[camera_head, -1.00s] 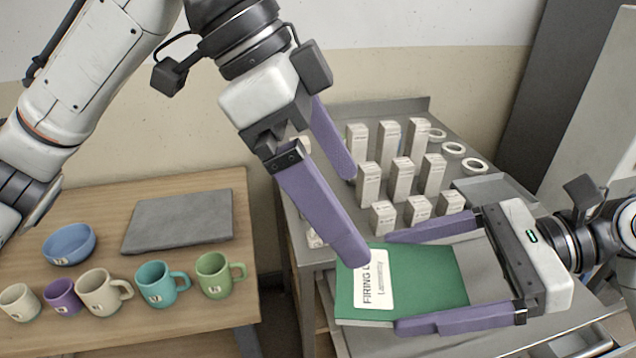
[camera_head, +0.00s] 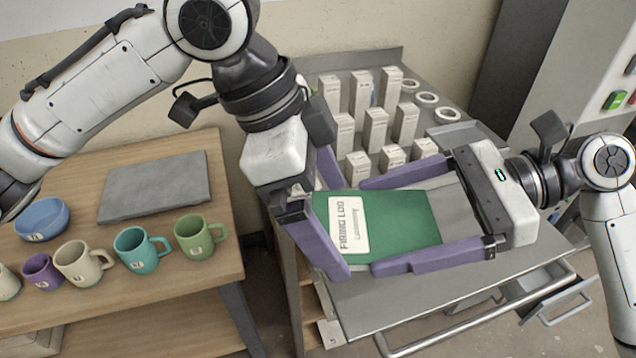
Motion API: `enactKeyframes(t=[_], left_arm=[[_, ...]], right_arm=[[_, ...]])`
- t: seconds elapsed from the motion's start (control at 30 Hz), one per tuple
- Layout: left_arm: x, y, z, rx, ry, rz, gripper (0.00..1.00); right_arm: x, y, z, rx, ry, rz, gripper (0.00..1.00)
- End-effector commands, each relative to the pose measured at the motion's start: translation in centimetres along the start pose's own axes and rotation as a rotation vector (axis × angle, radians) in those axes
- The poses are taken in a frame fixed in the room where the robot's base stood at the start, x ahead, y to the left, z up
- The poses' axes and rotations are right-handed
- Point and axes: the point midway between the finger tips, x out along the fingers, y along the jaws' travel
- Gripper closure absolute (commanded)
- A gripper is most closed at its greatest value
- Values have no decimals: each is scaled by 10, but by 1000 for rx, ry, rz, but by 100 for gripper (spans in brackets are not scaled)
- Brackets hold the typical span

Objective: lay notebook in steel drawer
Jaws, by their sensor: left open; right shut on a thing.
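The green notebook (camera_head: 405,222), with a white "FIRING LOG" label, is held above the steel top of the cart. My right gripper (camera_head: 372,226) comes in from the right and is shut on the notebook, its purple fingers along the far and near edges. My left gripper (camera_head: 336,228) is open at the notebook's left end, one finger on the far side and one on the near side; whether they touch it I cannot tell. A grey steel drawer front (camera_head: 556,303) with a bar handle shows low at the right; its inside is mostly hidden.
Several white labelled boxes (camera_head: 376,128) and white rings (camera_head: 426,99) stand on the cart's back part. A long bar handle (camera_head: 475,316) runs along its front. The wooden table (camera_head: 190,170) at left holds mugs, a blue bowl (camera_head: 42,219) and a grey slab (camera_head: 155,186).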

Motion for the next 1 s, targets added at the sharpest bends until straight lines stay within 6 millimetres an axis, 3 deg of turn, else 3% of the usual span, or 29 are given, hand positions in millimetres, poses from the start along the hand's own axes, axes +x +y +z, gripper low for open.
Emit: enactKeyframes(t=[0.37,0.57,0.6,0.67,1.0], left_arm=[[6,0,0,0,1,0,0],[6,0,0,0,1,-1,34],[5,0,0,0,2,-2,38],[5,-1,0,0,2,-2,38],[5,0,0,0,2,-2,38]], right_arm=[[0,0,1,-1,-1,0,39],[0,0,1,-1,-1,0,39],[0,0,1,-1,-1,1,9],[0,0,1,-1,-1,1,0],[-8,0,0,0,2,-2,0]])
